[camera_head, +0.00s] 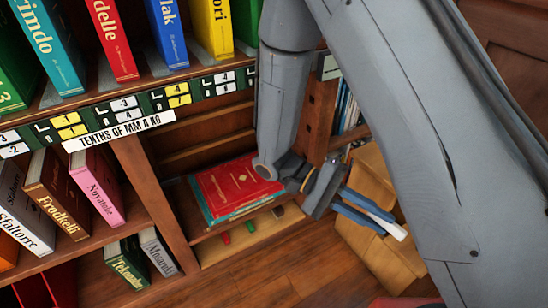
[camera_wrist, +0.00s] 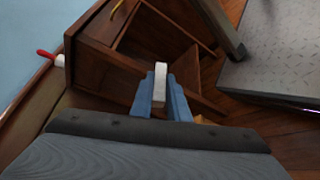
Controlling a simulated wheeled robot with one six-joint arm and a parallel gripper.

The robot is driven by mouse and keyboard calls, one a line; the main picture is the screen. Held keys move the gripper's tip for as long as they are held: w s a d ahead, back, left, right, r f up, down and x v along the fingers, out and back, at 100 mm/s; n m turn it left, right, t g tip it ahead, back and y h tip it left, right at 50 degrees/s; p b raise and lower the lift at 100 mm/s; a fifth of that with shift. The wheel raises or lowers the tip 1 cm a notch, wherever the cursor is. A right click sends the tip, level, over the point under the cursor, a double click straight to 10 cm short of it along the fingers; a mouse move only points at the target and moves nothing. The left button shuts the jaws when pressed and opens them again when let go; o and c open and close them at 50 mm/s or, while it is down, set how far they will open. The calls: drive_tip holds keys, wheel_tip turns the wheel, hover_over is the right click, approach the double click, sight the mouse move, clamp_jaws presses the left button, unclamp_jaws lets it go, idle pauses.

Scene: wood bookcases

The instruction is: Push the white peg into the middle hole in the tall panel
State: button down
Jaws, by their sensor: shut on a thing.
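The white peg (camera_head: 397,231) is held between the blue fingers of my gripper (camera_head: 388,223), with its white end sticking out past the fingertips. In the wrist view the peg (camera_wrist: 160,84) stands pale between the two blue fingers. A dark wood upright panel (camera_head: 321,108) with small dark square holes shows behind my arm; it seems to be the tall panel.
Red and teal books (camera_head: 232,190) lie in the low bay. Red (camera_head: 225,238) and green (camera_head: 250,227) bits sit on the ledge below. Tan box-like pieces (camera_head: 372,255) lie under my gripper. The wrist view shows a wooden frame (camera_wrist: 112,62) and a red-tipped piece (camera_wrist: 45,54).

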drive_tip(key=w+a+f+n+t+h+b, duration=0.1)
drive_tip(key=w+a+n+t+b, duration=0.25)
drive_tip(key=w+t, duration=0.3)
drive_tip(key=w+a+f+n+t+h+b, duration=0.1)
drive_tip(key=w+a+f+n+t+b, duration=0.1)
drive_tip(key=w+t+b, duration=0.35)
drive_tip(key=w+a+n+t+y+b, duration=0.2)
drive_tip(key=w+a+t, duration=0.3)
drive_tip(key=a, duration=0.3)
drive_tip(key=w+a+r+n+t+y+b, duration=0.1)
drive_tip(key=w+a+n+t+y, duration=0.3)
drive_tip(key=a, duration=0.5)
drive_tip(key=w+t+b, duration=0.1)
drive_tip(key=w, duration=0.1)
drive_tip(key=shift+w+a+r+t+y+b, duration=0.15)
drive_tip(key=shift+w+t+y+b, duration=0.15)
drive_tip(key=shift+b, duration=0.1)
drive_tip(key=shift+n, duration=0.35)
drive_tip(key=shift+w+d, duration=0.5)
drive_tip(key=shift+d, duration=0.25)
drive_tip(key=shift+w+d, duration=0.45)
drive_tip(key=shift+d, duration=0.3)
drive_tip(key=shift+w+d, duration=0.5)
drive_tip(key=shift+d, duration=0.25)
drive_tip(key=shift+w+d, duration=0.6)
drive_tip(key=shift+d, duration=0.3)
drive_tip(key=shift+w+d, duration=0.6)
drive_tip(key=shift+d, duration=0.3)
